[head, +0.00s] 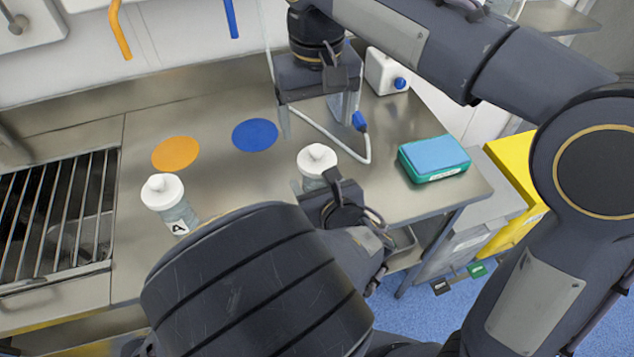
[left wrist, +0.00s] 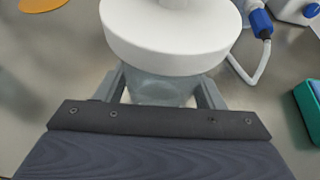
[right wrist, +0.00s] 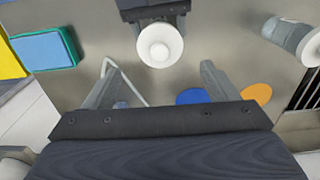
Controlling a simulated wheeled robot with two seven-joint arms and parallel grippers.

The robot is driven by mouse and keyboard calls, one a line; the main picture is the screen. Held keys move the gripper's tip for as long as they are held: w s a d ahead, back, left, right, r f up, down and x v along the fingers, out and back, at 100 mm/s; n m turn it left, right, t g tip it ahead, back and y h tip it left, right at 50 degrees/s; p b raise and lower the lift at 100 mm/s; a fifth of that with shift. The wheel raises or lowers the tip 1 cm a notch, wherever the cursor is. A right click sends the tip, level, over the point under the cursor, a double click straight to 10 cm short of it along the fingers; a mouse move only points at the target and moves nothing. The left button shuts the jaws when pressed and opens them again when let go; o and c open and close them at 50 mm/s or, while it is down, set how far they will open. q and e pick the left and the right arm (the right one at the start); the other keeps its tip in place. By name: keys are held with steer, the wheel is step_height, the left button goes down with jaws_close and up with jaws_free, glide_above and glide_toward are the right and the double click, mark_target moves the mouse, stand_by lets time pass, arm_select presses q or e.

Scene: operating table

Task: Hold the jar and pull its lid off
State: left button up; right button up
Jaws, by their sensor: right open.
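A clear jar (head: 311,183) with a white knobbed lid (head: 317,159) stands upright near the table's front edge. My left gripper (head: 316,187) has its fingers on both sides of this jar. In the left wrist view the jar body (left wrist: 160,90) fills the space between the fingers, below the wide lid (left wrist: 165,45). The lid is seated on the jar. My right gripper (head: 315,122) is open and empty above and behind the jar, its fingers pointing down. In the right wrist view the lid (right wrist: 160,45) lies between and just beyond the fingertips.
A second white-lidded jar (head: 178,213), marked A, stands to the left. Orange (head: 175,153) and blue (head: 255,134) discs lie behind. A green-and-blue box (head: 434,158) is at right. A white device with a cable (head: 385,72) stands at the back. A metal rack (head: 55,215) is at left.

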mark_target(319, 147)
arm_select(q)
steer(key=c, duration=0.9)
steer(key=shift+c, duration=0.8)
arm_select(e)
steer(key=shift+o, duration=0.8)
steer(key=n, duration=0.2)
steer(key=r+n, duration=0.1)
steer(key=n, duration=0.1)
steer(key=shift+n, duration=0.4)
steer(key=n, duration=0.2)
steer(key=r+n, duration=0.1)
steer(key=n, duration=0.1)
steer(key=shift+n, duration=0.4)
steer(key=n, duration=0.2)
steer(key=r+n, duration=0.1)
steer(key=n, duration=0.1)
steer(key=shift+w+d+n, duration=0.1)
steer(key=shift+n, duration=0.3)
step_height(319, 147, down, 11)
steer(key=n, duration=0.6)
steer(key=shift+d+n, duration=0.1)
steer(key=shift+n, duration=0.3)
